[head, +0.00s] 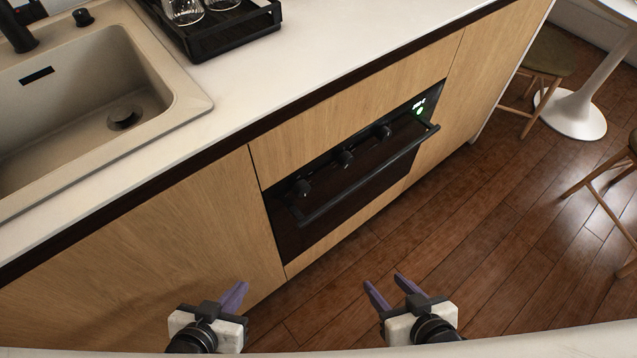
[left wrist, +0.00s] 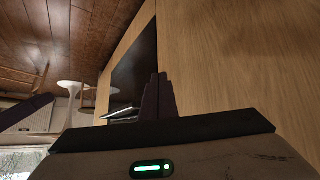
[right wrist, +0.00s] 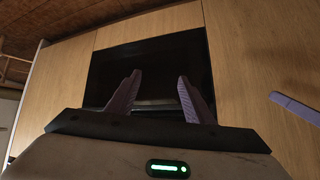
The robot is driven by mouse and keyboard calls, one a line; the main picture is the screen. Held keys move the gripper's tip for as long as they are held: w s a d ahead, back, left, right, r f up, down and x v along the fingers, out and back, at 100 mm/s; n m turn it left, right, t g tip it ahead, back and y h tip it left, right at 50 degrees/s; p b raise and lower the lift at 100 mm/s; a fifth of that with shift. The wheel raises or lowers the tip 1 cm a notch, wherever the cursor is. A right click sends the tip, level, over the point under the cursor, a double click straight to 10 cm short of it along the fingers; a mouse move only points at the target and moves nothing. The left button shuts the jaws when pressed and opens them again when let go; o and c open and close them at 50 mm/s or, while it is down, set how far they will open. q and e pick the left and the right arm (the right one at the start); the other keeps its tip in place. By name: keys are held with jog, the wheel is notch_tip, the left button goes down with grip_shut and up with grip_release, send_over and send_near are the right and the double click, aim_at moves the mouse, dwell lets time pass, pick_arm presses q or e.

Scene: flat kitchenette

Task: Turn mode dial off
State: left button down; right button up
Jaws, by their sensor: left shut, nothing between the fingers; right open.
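The black built-in oven (head: 330,200) sits in the wooden cabinet front. Its panel carries three black dials: a left dial (head: 303,187), a middle dial (head: 346,158) and a right dial (head: 383,131). I cannot read their markings or tell which one is the mode dial. My left gripper (head: 238,290) is shut and empty, low in front of the cabinet left of the oven. My right gripper (head: 384,281) is open and empty, in front of and below the oven. In the right wrist view the oven front (right wrist: 150,55) lies beyond the open fingers (right wrist: 158,77). Neither gripper touches a dial.
A bar handle (head: 365,178) runs across the oven door below the dials. A green-lit display (head: 419,108) is at the panel's right end. The countertop (head: 330,50) overhangs, with a sink (head: 70,90) and black tray (head: 225,40). Stools (head: 545,60) stand right; the wooden floor (head: 450,220) is clear.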

jog(key=w+a+r+m+t+y+b, duration=0.2)
jog(key=w+a+m+t+y+b, duration=0.15)
jog(key=w+a, duration=0.3)
jog(key=m+t+y+b, duration=0.2)
jog(key=m+y+b, duration=0.2)
jog(key=m, duration=0.5)
send_near(305, 192)
jog(key=x, duration=0.8)
jog(key=shift+a+b, duration=0.1)
jog(key=shift+b, duration=0.3)
pick_arm(q)
notch_tip(305, 192, down, 6)
jog(key=s, duration=0.1)
jog(key=shift+s+d+f, duration=0.15)
jog(key=shift+s+d, duration=0.05)
jog(key=shift+s, duration=0.05)
pick_arm(e)
jog(key=shift+c, duration=0.2)
jog(key=c, duration=1)
